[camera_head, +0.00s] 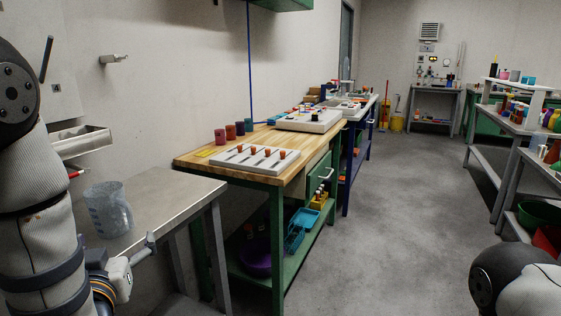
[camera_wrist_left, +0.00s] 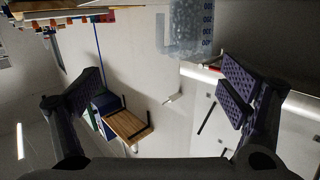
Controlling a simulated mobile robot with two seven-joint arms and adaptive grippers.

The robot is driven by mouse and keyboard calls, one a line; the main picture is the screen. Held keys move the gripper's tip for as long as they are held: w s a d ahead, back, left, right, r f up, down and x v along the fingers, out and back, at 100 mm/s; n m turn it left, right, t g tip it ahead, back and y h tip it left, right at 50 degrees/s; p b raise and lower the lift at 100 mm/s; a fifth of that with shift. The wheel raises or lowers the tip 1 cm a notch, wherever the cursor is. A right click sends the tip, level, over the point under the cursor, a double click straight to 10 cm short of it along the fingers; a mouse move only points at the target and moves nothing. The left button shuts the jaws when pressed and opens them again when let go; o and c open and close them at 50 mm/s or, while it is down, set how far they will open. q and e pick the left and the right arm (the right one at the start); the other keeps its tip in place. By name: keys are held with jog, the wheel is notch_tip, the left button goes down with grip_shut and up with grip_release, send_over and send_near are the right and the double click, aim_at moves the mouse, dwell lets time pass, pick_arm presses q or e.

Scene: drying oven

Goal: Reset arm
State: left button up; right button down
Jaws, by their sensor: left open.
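My left arm comes down the left edge of the head view, and part of its wrist shows low by the steel table. My left gripper (camera_wrist_left: 162,88) is open, with its two purple padded fingers wide apart and nothing between them.
A wooden workbench (camera_head: 300,150) with a white rack (camera_head: 253,158) and several coloured jars stands beyond the steel table. A metal wall shelf (camera_head: 82,143) is at the left. Shelves with containers (camera_head: 520,115) stand at the right. The grey floor (camera_head: 400,220) between is clear.

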pick_arm(q)
jog(key=s+d+f+m+g+h, duration=0.15)
jog(key=s+f+g, duration=0.3)
jog(key=f, duration=0.65)
jog(key=s+f+g+h, duration=0.25)
jog(key=s+f, duration=0.35)
jog(key=f, duration=0.4)
jog(key=s+d+f+g, duration=0.2)
jog(key=s+f+g, duration=0.1)
jog(key=s, duration=0.6)
jog(key=s+d+f+m+g+h, duration=0.1)
jog(key=s+f+g, duration=0.3)
jog(key=s, duration=0.6)
jog(key=s+d+f+m+g+h, duration=0.1)
jog(key=s+d+f+g, duration=0.2)
jog(key=s, duration=0.7)
jog(key=shift+s+f+g, duration=0.25)
jog(key=shift+g, duration=0.25)
jog(key=shift+d, duration=0.1)
